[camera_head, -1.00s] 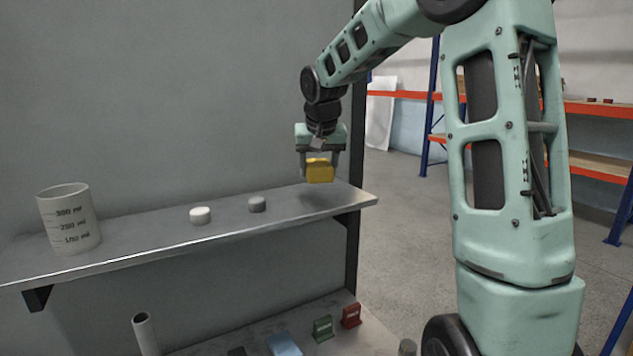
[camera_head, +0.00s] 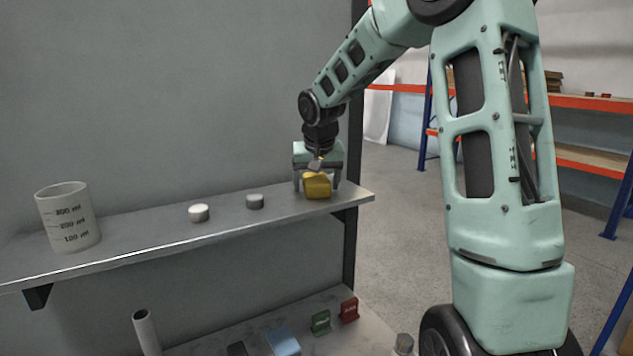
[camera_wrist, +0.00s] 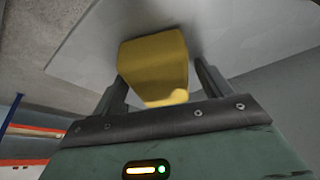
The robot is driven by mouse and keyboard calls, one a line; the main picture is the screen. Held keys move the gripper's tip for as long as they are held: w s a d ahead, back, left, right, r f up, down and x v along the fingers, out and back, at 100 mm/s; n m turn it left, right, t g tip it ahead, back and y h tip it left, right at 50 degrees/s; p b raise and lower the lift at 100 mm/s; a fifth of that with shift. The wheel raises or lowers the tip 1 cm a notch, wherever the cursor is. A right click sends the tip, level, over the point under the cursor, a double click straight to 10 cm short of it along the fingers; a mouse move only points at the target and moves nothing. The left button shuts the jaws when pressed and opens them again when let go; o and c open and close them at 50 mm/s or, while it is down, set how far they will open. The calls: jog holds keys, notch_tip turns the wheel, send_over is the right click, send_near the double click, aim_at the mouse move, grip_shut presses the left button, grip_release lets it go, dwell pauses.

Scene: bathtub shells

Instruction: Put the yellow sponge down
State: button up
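The yellow sponge (camera_head: 317,187) is at the right end of the grey upper shelf (camera_head: 140,238) and appears to rest on it. My gripper (camera_head: 317,187) is open around the sponge, pointing down, with a finger on either side. In the wrist view the sponge (camera_wrist: 153,68) lies between the two fingers (camera_wrist: 160,88), with a clear gap to the right finger. The sponge's underside is hidden.
A white measuring beaker (camera_head: 68,217) stands at the shelf's left. A white round piece (camera_head: 199,212) and a grey one (camera_head: 255,201) lie left of the sponge. Below, a lower shelf holds a green item (camera_head: 320,322), a red item (camera_head: 349,309) and a blue block (camera_head: 283,341).

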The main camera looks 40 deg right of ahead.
jog(key=shift+r, duration=0.15)
jog(key=b+v, duration=0.2)
jog(key=v, duration=1)
jog(key=s+a+f+n+y, duration=0.1)
jog(key=s+a+f+n, duration=0.2)
jog(key=a, duration=0.6)
jog(key=s+a+f+n+g+y, duration=0.1)
jog(key=a+f+n, duration=0.1)
jog(key=a+f, duration=0.5)
jog(key=s+a+f+n+y, duration=0.1)
jog(key=s+a+f+n, duration=0.15)
jog(key=a, duration=0.85)
jog(key=s+a+f+n+g, duration=0.1)
jog(key=s+a+f+n, duration=0.3)
jog(key=s, duration=0.5)
jog(key=s+a+f+n+g, duration=0.1)
jog(key=s+a+f+n, duration=0.2)
jog(key=s, duration=0.7)
notch_tip(320, 180, down, 2)
jog(key=a, duration=0.2)
jog(key=shift+a+f+n+g, duration=0.15)
jog(key=shift+a+n+g, duration=0.15)
jog(key=shift+n, duration=0.05)
jog(key=shift+s, duration=0.1)
